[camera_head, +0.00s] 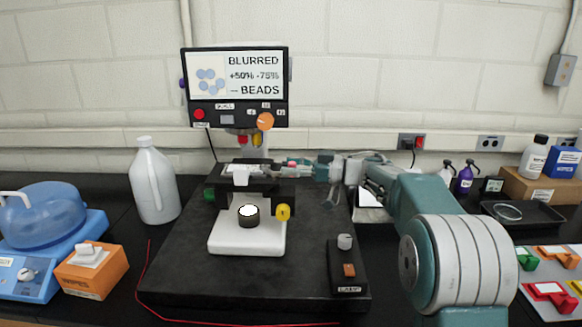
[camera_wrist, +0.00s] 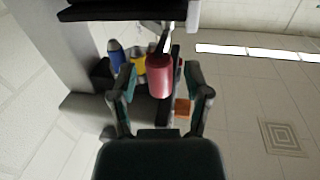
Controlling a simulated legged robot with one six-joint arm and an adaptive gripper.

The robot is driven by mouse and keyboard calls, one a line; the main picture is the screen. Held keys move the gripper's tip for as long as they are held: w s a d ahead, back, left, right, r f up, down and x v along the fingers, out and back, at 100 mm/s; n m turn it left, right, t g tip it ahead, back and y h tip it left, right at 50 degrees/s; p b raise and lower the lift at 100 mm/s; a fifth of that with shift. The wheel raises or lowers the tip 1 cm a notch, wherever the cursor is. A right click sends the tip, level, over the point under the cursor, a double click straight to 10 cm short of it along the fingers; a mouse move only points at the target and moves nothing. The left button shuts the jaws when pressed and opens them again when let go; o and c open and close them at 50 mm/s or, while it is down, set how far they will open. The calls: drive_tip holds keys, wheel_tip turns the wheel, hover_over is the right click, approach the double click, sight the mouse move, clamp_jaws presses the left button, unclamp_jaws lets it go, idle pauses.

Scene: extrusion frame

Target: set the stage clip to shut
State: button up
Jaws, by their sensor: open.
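The microscope's dark stage (camera_head: 275,198) is in the middle of the head view, with a white piece (camera_head: 240,174) on top. A small red part (camera_head: 291,163), which looks like the stage clip's handle, sits at the stage's right side. In the wrist view a red cylinder (camera_wrist: 158,78), likely this handle, shows between my fingers. My gripper (camera_head: 312,166) reaches in from the right, just beside the red part. Its fingers (camera_wrist: 166,84) are spread on either side of the cylinder, with gaps visible. The clip's arm and whether it is open are too small to tell.
Objectives with yellow (camera_head: 242,140) and red bands hang close above the stage. A screen (camera_head: 237,75) reading "BLURRED" stands behind. A yellow knob (camera_head: 283,211) is below the stage, and a lamp control box (camera_head: 347,270) is at the front right. A white bottle (camera_head: 153,182) stands left.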

drive_tip(key=shift+d, duration=0.1)
drive_tip(key=v, duration=1.2)
